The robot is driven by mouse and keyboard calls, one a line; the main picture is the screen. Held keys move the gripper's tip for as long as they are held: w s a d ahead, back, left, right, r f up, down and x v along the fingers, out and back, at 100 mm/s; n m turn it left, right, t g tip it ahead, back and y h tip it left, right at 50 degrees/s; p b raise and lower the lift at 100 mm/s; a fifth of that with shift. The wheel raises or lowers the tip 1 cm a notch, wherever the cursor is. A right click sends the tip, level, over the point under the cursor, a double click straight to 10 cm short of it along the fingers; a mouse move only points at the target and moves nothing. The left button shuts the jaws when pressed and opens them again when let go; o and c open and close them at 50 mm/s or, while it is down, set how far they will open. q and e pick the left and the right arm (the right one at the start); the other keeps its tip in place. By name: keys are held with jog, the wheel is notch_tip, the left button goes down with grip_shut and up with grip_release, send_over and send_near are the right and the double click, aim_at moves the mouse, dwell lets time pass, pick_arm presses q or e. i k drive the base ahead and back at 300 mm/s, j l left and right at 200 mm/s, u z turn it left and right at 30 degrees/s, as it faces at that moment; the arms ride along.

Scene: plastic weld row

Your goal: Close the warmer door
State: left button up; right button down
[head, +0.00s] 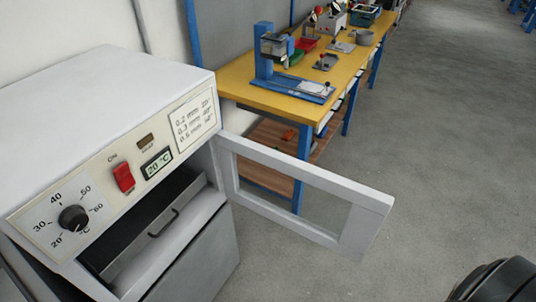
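The warmer (105,92) is a white box cabinet at the left of the head view. Its front panel has a black dial, a red switch, a 20 °C display and a label. The warmer door (300,169), a white frame with a window, stands wide open. It is hinged at the right side of the opening and sticks out to the right. Inside the opening is a dark grey drawer or tray front (146,232) with a handle. Neither gripper is in view. A black rounded part at the bottom right corner may be mine.
Behind the door stands a yellow-topped workbench (238,83) with blue legs, holding a blue press (263,62) and several small tools and trays. A wooden lower shelf shows beneath it. Grey floor (440,130) to the right is clear.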

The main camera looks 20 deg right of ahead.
aim_at(370, 208)
jog(key=i+l, duration=0.1)
jog(key=l, duration=0.45)
jog(key=i+l, duration=0.1)
jog(key=l, duration=0.4)
jog(key=i+l, duration=0.15)
jog(key=l, duration=0.4)
jog(key=i+l, duration=0.1)
jog(key=l, duration=0.4)
jog(key=l+u, duration=0.9)
jog(key=k+l+u, duration=0.1)
jog(key=l+u, duration=0.45)
jog(key=u, duration=0.25)
